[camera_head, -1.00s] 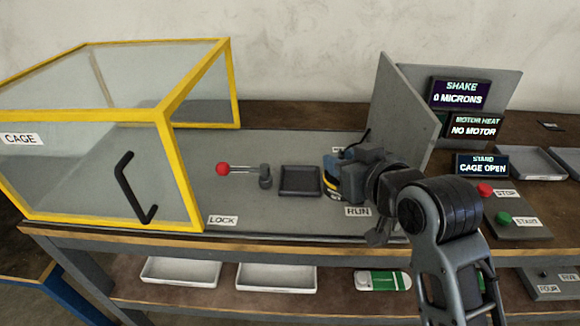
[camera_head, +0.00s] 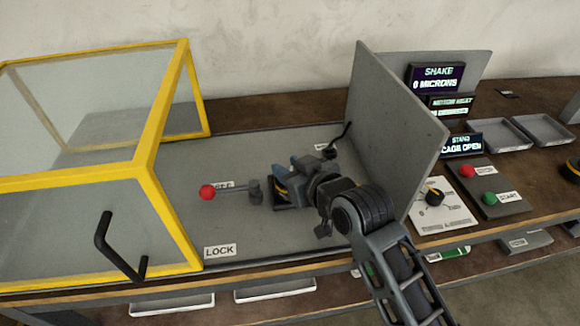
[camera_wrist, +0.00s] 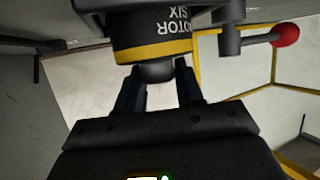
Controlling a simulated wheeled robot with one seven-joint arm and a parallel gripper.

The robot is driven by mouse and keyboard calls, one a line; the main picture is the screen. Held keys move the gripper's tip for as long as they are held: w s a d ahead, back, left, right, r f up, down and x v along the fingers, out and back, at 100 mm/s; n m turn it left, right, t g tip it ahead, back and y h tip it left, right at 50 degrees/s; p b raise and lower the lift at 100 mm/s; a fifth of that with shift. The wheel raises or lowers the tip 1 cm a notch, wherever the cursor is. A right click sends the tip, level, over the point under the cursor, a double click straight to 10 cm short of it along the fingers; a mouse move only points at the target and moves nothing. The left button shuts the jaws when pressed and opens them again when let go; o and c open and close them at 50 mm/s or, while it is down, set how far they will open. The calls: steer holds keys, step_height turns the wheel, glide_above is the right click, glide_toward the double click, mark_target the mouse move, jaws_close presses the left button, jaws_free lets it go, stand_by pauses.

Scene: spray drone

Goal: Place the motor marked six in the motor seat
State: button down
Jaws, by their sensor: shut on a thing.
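My gripper (camera_head: 292,186) is shut on a dark motor with a yellow band (camera_head: 282,191), over the grey stand bench (camera_head: 235,237). In the wrist view, the motor (camera_wrist: 155,48) reads "MOTOR SIX", and my gripper's two fingers (camera_wrist: 157,80) close on its narrow end. The dark square motor seat is almost wholly hidden behind the motor and my gripper in the head view. The motor is at the seat's spot, just right of the lever post (camera_head: 255,191). I cannot tell whether it touches the seat.
A red-knobbed lever (camera_head: 207,192) stands close left of the motor. The yellow-framed cage (camera_head: 150,150) is slid left, and a display (camera_head: 461,146) reads "CAGE OPEN". A grey upright panel (camera_head: 390,130) stands right of my gripper. Stop (camera_head: 467,171) and start (camera_head: 488,199) buttons are further right.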

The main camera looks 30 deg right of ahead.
steer(key=c, duration=0.7)
jaws_free()
steer(key=shift+f, duration=0.1)
steer(key=v, duration=1.2)
steer(key=shift+b, duration=0.4)
